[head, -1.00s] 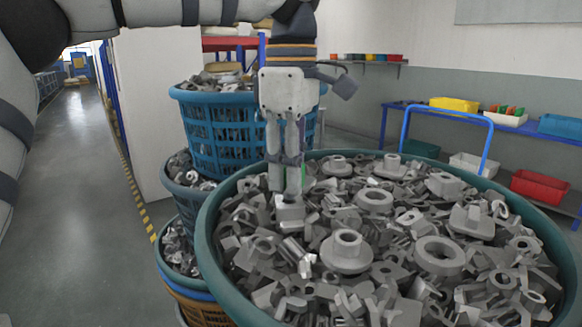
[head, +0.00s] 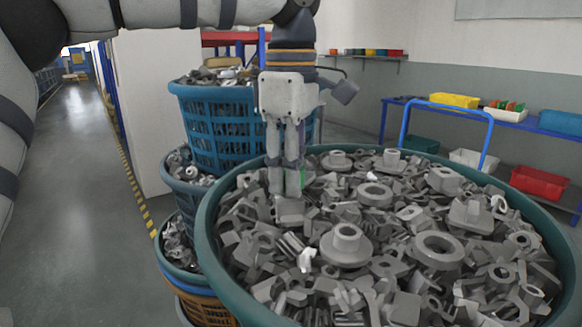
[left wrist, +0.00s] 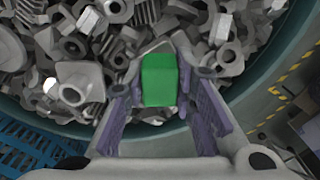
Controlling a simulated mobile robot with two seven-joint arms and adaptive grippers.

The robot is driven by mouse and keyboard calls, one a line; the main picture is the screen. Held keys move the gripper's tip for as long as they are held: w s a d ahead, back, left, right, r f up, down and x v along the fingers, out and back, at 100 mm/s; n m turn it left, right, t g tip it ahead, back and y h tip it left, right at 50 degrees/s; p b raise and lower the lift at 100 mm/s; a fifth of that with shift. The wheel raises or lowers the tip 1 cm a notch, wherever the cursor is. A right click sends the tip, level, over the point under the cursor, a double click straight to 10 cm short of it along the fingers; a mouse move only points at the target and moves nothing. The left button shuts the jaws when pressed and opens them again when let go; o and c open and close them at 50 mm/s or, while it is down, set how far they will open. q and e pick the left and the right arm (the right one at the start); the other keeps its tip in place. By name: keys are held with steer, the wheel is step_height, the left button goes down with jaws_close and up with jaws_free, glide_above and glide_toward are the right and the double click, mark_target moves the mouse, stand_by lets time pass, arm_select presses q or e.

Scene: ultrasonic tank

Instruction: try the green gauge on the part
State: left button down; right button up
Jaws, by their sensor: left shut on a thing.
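In the head view only a thin green strip of the gauge (head: 302,178) shows beside the right finger. A grey part (head: 290,212) lies right below the fingertips among the others. Whether the gauge touches it I cannot tell, as the fingers and gauge hide the meeting place. My right gripper is out of view.
The big teal basket (head: 222,268) has a raised rim around its loose parts. Stacked blue baskets (head: 222,130) stand close behind and left of it. A blue table (head: 520,126) with coloured bins is at the back right. The floor at left is open.

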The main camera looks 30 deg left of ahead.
arm_select(q)
steer(key=shift+f, duration=0.65)
stand_by(1.0)
steer(key=shift+r, duration=2.45)
steer(key=shift+r, duration=2)
